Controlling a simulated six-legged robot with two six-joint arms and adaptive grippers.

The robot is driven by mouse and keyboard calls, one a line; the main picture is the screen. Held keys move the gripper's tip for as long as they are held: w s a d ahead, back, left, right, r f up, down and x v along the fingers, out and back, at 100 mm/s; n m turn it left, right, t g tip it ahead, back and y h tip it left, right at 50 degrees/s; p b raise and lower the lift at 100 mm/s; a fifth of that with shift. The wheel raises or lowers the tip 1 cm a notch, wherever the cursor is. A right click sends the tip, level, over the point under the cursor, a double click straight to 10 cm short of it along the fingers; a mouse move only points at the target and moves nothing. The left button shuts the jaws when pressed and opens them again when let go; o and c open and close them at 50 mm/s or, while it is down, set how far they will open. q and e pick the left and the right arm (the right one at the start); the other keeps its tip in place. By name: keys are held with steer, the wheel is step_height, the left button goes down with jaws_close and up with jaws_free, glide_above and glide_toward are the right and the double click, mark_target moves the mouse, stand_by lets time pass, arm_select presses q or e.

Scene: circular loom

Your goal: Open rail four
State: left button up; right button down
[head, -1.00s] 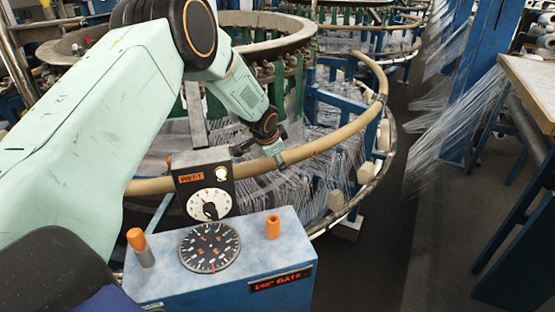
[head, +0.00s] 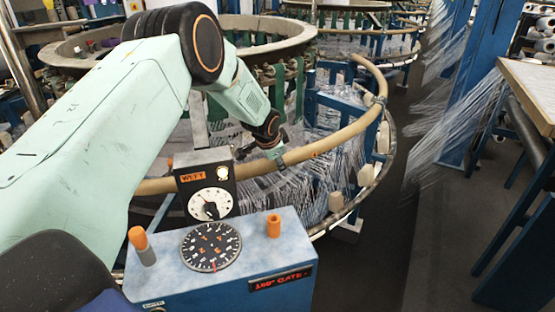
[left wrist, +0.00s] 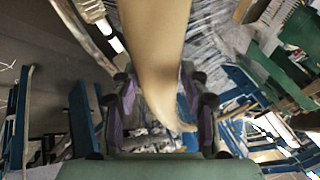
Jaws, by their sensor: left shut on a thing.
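A tan curved rail (head: 345,132) runs around the near and right side of the circular loom. My left gripper (head: 275,150) reaches down to it from the left, with its jaws at the rail's near side. In the left wrist view the rail (left wrist: 155,45) passes between the two purple-padded fingers of the gripper (left wrist: 160,112), which is shut on it. The exact contact is partly hidden. A small orange mark shows on the rail just right of the gripper. No number four is readable. My right gripper is not in view.
A blue console (head: 220,275) with a black dial (head: 211,246) and orange knobs stands in front. A black box with a white dial (head: 210,203) stands behind it, close to the rail. White threads (head: 340,175) hang inside the loom. The dark floor (head: 420,220) on the right is clear.

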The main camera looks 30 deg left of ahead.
arm_select(q)
steer(key=shift+f, duration=0.1)
jaws_close()
steer(key=shift+g, duration=0.8)
steer(key=r+p, duration=0.1)
steer(key=r, duration=0.2)
steer(key=w+r+p, duration=0.1)
steer(key=r, duration=0.2)
steer(key=w+r+p, duration=0.1)
steer(key=r, duration=0.2)
steer(key=shift+a, duration=0.3)
step_height(320, 180, up, 6)
steer(key=g+p, duration=0.1)
steer(key=p, duration=0.3)
steer(key=shift+w+d, duration=0.2)
steer(key=shift+w, duration=0.05)
